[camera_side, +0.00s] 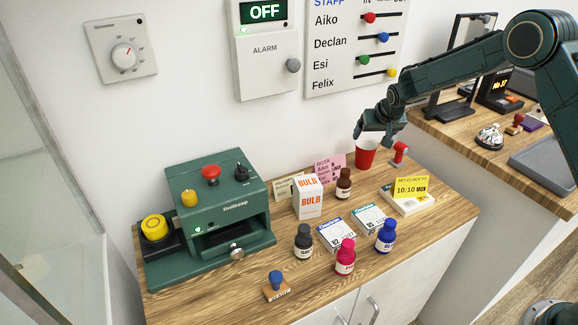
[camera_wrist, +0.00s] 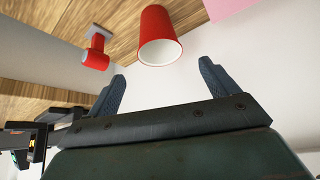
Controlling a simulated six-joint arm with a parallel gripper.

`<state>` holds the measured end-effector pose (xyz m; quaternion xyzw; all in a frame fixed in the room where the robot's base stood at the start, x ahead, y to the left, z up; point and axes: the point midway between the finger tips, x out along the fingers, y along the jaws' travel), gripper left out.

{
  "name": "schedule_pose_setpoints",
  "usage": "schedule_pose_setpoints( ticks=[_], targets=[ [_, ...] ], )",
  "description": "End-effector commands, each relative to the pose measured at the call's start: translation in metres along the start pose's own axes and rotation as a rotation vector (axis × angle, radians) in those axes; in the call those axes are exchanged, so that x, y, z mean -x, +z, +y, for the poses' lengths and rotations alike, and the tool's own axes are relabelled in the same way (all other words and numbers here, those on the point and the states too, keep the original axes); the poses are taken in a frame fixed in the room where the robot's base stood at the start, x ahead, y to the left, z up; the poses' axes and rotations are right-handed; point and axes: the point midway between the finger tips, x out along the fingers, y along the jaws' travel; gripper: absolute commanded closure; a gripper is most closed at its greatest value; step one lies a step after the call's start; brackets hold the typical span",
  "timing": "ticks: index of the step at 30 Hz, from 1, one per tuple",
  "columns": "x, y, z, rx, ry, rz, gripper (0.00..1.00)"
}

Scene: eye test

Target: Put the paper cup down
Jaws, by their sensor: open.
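The red paper cup (camera_side: 366,153) with a white inside is upright at the back of the wooden counter (camera_side: 440,212), and its base appears to rest on the wood. In the wrist view the cup (camera_wrist: 157,25) shows its open mouth toward me, beyond the fingertips and between their lines. My gripper (camera_side: 374,136) is just above and beside the cup's rim in the side view. In the wrist view its two blue fingers (camera_wrist: 162,70) are spread wide with nothing between them, apart from the cup. The exact gap between fingers and cup is hard to judge.
A red stamp-like object (camera_side: 400,153) stands close right of the cup; it also shows in the wrist view (camera_wrist: 96,50). A brown bottle (camera_side: 344,186), a pink note (camera_side: 330,167) and a yellow sign (camera_side: 411,187) are near. Bare wood lies toward the right front corner.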

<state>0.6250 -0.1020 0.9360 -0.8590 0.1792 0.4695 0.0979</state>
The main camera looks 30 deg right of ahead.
Motion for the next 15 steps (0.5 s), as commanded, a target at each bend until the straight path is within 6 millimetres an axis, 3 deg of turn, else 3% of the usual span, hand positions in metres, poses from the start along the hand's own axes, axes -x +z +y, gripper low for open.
schedule_pose_setpoints(
  ticks=[6,15],
  targets=[
    [0.026,-0.001,-0.001,0.001,-0.001,0.002,0.14],
    [0.038,0.0,0.0,0.001,0.0,0.0,0.14]
  ],
)
